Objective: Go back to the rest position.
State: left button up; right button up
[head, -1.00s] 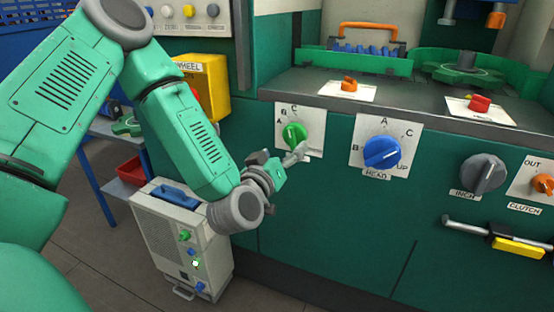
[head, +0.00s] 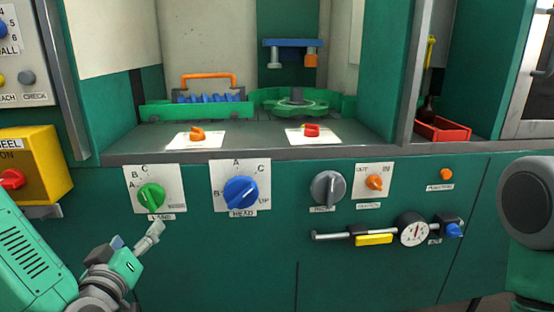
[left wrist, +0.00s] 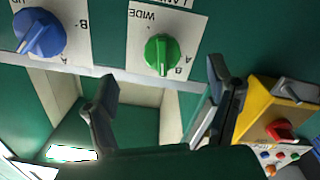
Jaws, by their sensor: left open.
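My left gripper (head: 148,238) is at the lower left of the head view, just below the green knob (head: 151,197) on its white lettered plate. In the left wrist view the fingers of my left gripper (left wrist: 165,92) stand wide apart with nothing between them. The green knob (left wrist: 162,55) shows beyond the fingertips, apart from them. The blue HEAD knob (head: 240,192) is to the right of the green one and also shows at the upper left of the left wrist view (left wrist: 40,33). My right gripper is not in view.
A yellow box with a red knob (head: 12,179) sticks out at the left. A grey knob (head: 328,188), an orange knob (head: 374,182) and a rail with a yellow block (head: 374,239) are on the panel to the right. The panel below the knobs is bare.

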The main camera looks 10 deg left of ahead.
pick_arm(q)
jog(key=s+d+f+m+g+h, duration=0.25)
jog(key=s+d+f+g, duration=0.2)
jog(key=f, duration=0.45)
jog(key=s+d+f+m+g+h, duration=0.25)
jog(key=s+f, duration=0.25)
jog(key=f, duration=0.5)
jog(key=s+f+m+g, duration=0.1)
jog(key=s+f+g, duration=0.3)
jog(key=s, duration=0.5)
jog(key=s+a+f+m+g+y, duration=0.1)
jog(key=s+f+g, duration=0.4)
jog(key=s, duration=0.4)
jog(key=shift+f+m+g, duration=0.3)
jog(key=shift+f, duration=0.45)
jog(key=shift+a, duration=0.1)
